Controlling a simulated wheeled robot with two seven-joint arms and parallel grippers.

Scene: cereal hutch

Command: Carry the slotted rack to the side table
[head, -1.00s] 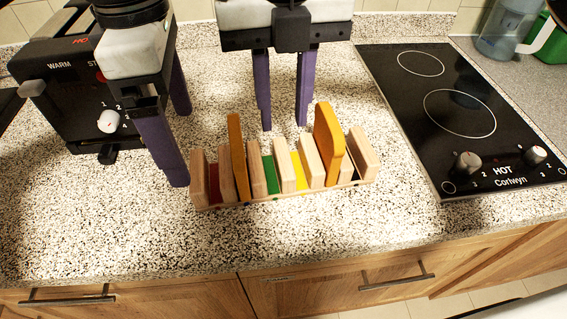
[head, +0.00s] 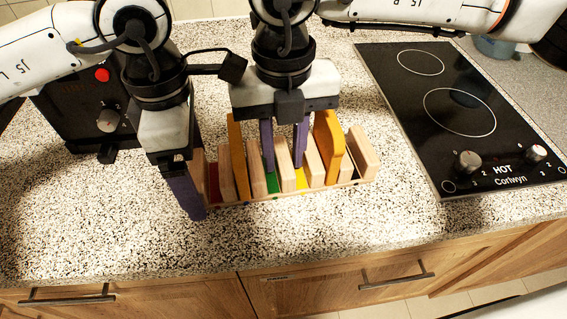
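The slotted rack (head: 355,184) is a low wooden base with upright wooden dividers and red, green and yellow slot floors. It stands on the speckled counter with two orange-brown slabs upright in it, one left (head: 236,150) and one right (head: 328,147). My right gripper (head: 284,166) is open over the rack's middle. Its purple fingers reach down on either side of a middle divider; contact is unclear. My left gripper (head: 194,185) is at the rack's left end, one finger low at its front-left corner. Its other finger is mostly hidden; the jaws look apart.
A black appliance with dials (head: 75,115) stands behind my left arm. A black hob (head: 450,110) lies right of the rack. The counter in front of the rack (head: 300,225) is clear down to its edge above wooden drawers. No side table is seen.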

